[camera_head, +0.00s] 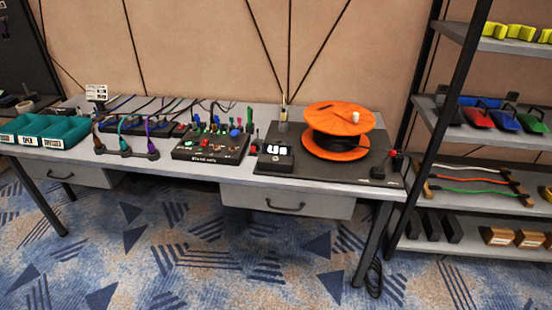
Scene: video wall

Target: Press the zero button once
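A small black box with a lit white display (275,152) sits at the front left of a dark base plate (322,175) on the table. The digits are too small to read surely. I cannot make out which button, on this box or elsewhere, is the zero button. An orange spool (338,116) with a black core and a pale knob on top stands on the same plate, right of the box. A dark fitting with a red knob (392,154) is at the plate's right edge. Neither of my grippers is in view.
The long grey table (200,170) carries a black panel with several coloured buttons and levers (211,146), a cable stand (126,151) and teal bins (48,131). A black-framed shelf rack (490,95) stands close on the right. Patterned carpet (200,260) in front is clear.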

